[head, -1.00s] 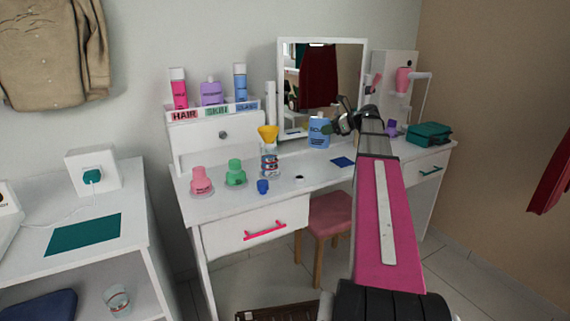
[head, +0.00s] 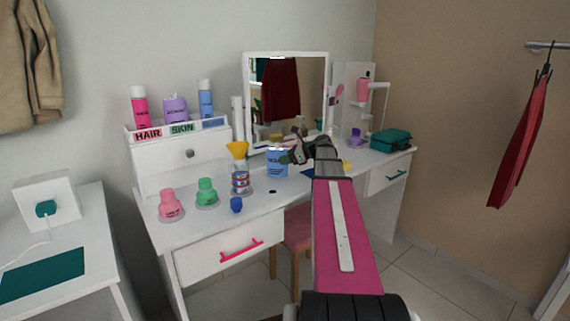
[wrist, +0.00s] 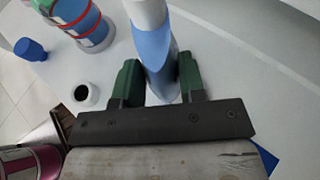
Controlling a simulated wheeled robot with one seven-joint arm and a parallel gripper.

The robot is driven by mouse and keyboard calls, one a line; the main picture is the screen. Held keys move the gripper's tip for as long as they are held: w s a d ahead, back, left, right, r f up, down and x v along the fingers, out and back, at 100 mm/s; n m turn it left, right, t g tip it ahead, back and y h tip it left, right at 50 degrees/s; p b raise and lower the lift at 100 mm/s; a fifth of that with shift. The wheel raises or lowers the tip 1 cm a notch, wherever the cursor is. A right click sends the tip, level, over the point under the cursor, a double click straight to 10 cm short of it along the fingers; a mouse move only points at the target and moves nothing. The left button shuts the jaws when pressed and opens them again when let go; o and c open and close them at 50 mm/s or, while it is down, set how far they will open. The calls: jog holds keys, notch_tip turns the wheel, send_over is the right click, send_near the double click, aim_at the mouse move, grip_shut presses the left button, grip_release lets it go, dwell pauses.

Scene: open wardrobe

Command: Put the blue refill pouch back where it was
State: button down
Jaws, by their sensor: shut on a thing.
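The blue refill pouch (head: 278,163) is above or on the white vanity top, in front of the mirror. It also shows in the wrist view (wrist: 154,48), between the two green fingers of my gripper (wrist: 153,85). My gripper (head: 291,157) is shut on the pouch from the right side in the head view. I cannot tell whether the pouch's base touches the tabletop. A dark blue flat patch (head: 307,173) lies on the vanity, partly hidden by my arm.
A clear bottle with red bands and a yellow funnel (head: 238,150) stands left of the pouch. A blue cap (head: 236,204), a green bottle (head: 206,192) and a pink bottle (head: 171,205) stand further left. A teal case (head: 390,140) sits at the right end. The mirror (head: 285,95) stands behind.

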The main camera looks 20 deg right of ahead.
jog(key=shift+f, duration=0.9)
jog(key=shift+f, duration=0.15)
jog(key=c, duration=0.7)
grip_release()
jog(key=v, duration=1.2)
